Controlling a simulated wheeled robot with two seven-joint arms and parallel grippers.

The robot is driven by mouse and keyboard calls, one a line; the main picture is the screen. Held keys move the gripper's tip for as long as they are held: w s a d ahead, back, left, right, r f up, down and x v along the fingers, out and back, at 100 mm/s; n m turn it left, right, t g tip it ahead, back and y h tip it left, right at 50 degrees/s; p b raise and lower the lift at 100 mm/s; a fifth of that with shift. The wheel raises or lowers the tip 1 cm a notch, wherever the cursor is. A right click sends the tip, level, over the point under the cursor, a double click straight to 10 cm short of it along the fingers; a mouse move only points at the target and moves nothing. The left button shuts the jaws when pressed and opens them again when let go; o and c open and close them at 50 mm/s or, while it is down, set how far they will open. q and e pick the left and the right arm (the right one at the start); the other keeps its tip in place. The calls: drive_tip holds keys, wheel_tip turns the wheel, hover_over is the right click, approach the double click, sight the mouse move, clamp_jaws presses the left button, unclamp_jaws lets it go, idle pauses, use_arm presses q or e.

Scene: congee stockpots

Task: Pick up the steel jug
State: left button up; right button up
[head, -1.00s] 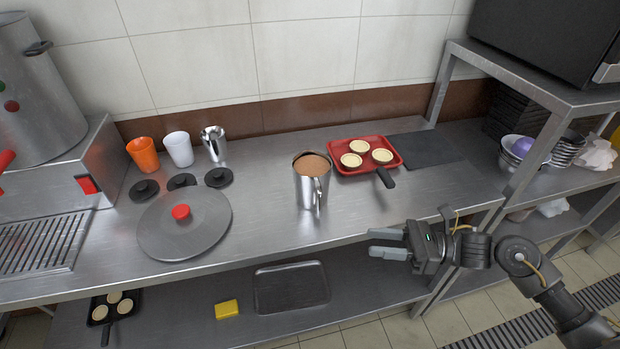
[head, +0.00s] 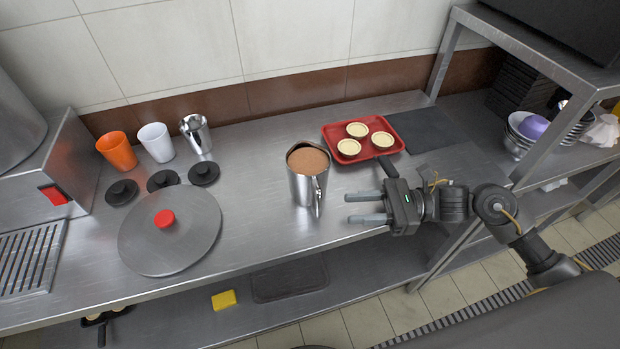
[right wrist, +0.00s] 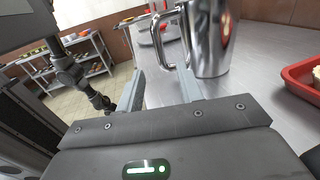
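The steel jug (head: 302,187) stands upright on the steel counter, full of a brown liquid. Its handle faces the front right in the head view. In the right wrist view the jug (right wrist: 211,40) is just ahead, with its handle (right wrist: 172,38) toward the space between the fingers. My right gripper (head: 366,208) is open and empty, to the right of the jug and apart from it. Its two fingers also show in the right wrist view (right wrist: 162,88). A smaller steel cup (head: 196,134) stands at the back left. My left gripper is not in view.
A red tray (head: 392,143) with three tarts lies behind the right gripper, its dark handle reaching toward it. A round lid (head: 190,232) with a red knob lies left of the jug. Orange (head: 117,152) and white (head: 156,142) cups stand behind. Counter around the jug is clear.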

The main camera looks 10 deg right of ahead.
sight(318, 216)
drive_tip(key=shift+w+a+r+p, duration=0.1)
drive_tip(key=shift+w+a+p, duration=0.1)
drive_tip(key=shift+a, duration=0.45)
drive_tip(key=shift+w+a+r+p, duration=0.1)
drive_tip(key=shift+w+a+p, duration=0.05)
drive_tip(key=shift+a, duration=0.45)
drive_tip(key=shift+a+f, duration=0.1)
drive_tip(key=shift+a, duration=0.25)
drive_tip(key=a+p, duration=0.1)
drive_tip(key=a, duration=0.1)
drive_tip(key=w+a+p, duration=0.1)
drive_tip(key=a, duration=0.1)
drive_tip(key=shift+a, duration=0.55)
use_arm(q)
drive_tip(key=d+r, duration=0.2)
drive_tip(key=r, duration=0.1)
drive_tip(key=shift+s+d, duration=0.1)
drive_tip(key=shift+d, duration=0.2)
use_arm(e)
drive_tip(key=shift+f, duration=0.1)
clamp_jaws()
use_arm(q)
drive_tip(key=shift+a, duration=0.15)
